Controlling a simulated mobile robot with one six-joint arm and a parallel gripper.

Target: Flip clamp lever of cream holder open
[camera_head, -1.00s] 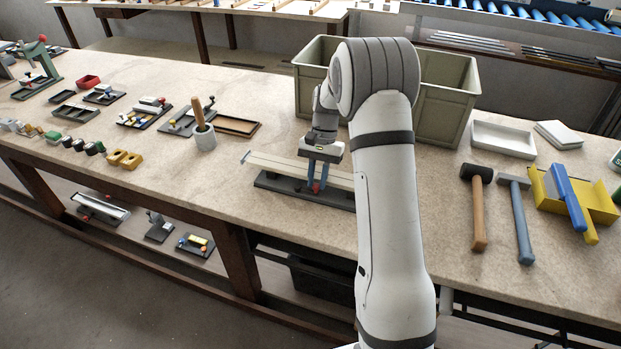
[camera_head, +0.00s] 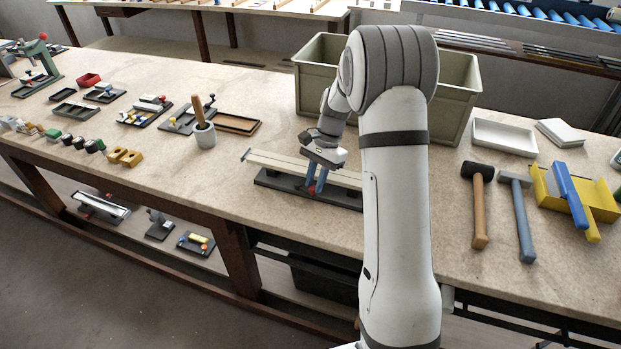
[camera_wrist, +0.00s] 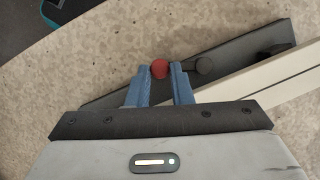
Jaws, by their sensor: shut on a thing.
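The holder is a long dark base (camera_head: 272,183) on the bench with a cream profile (camera_head: 278,162) lying along it. In the wrist view the dark base (camera_wrist: 228,62) and the cream profile (camera_wrist: 285,75) run diagonally. The clamp lever's red knob (camera_head: 311,190) is at the front edge of the base. My gripper (camera_head: 316,186) points down at it with blue fingers. In the wrist view the red knob (camera_wrist: 159,69) sits between the fingertips of my gripper (camera_wrist: 160,70), which is shut on it. The lever's shaft below the knob is hidden.
A large green-grey crate (camera_head: 455,108) stands behind my arm. A grey cup (camera_head: 205,137) with a wooden-handled tool stands to the left. The bench between cup and holder is clear.

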